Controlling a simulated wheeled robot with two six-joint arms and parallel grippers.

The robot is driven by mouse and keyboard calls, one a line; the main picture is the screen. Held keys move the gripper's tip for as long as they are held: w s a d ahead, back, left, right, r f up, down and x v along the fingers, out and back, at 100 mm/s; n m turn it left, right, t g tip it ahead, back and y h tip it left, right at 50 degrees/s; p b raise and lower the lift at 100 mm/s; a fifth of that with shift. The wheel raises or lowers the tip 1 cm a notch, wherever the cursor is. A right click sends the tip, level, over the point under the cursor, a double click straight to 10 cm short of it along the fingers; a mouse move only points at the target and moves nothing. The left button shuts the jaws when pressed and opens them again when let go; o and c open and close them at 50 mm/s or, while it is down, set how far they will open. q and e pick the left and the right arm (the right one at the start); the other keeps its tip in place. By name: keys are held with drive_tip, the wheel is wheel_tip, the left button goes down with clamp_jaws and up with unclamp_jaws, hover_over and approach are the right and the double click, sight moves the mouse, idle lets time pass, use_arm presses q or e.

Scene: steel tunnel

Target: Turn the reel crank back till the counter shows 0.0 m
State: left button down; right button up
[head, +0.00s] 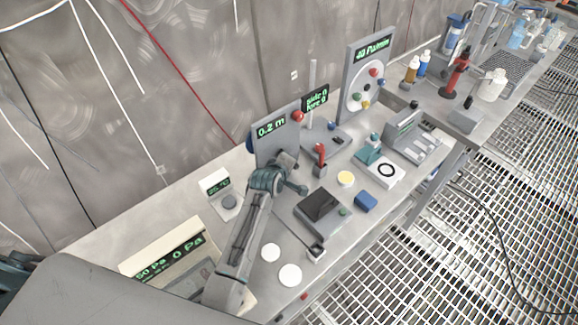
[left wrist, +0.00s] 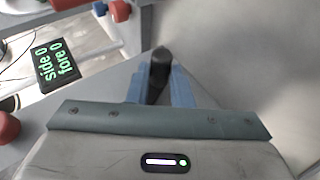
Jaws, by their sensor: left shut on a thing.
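The reel's upright grey panel (head: 290,138) stands at the back of the bench, and its counter (head: 271,128) reads 0.2 m in green. My left gripper (head: 286,158) is in front of the panel's lower part. In the left wrist view my left gripper's blue fingers (left wrist: 161,85) are closed around a black crank knob (left wrist: 161,62). In the head view the gripper hides the crank and knob. My right gripper is not in view.
A small display reading side 0, fore 0 (head: 316,97) stands right of the panel, near a red ball (head: 298,116). A red-handled device (head: 320,160) and a dark-topped box (head: 320,207) are close right of my arm. White discs (head: 290,275) lie in front.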

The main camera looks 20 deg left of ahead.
use_arm(q)
drive_tip(key=c, duration=1.3)
unclamp_jaws()
drive_tip(key=shift+s, duration=0.1)
drive_tip(key=d+b+v, duration=0.1)
drive_tip(key=b+v, duration=0.1)
drive_tip(key=v, duration=0.8)
drive_tip(key=shift+s+a+r, duration=0.25)
drive_tip(key=shift+a+r, duration=0.05)
drive_tip(key=shift+a, duration=0.2)
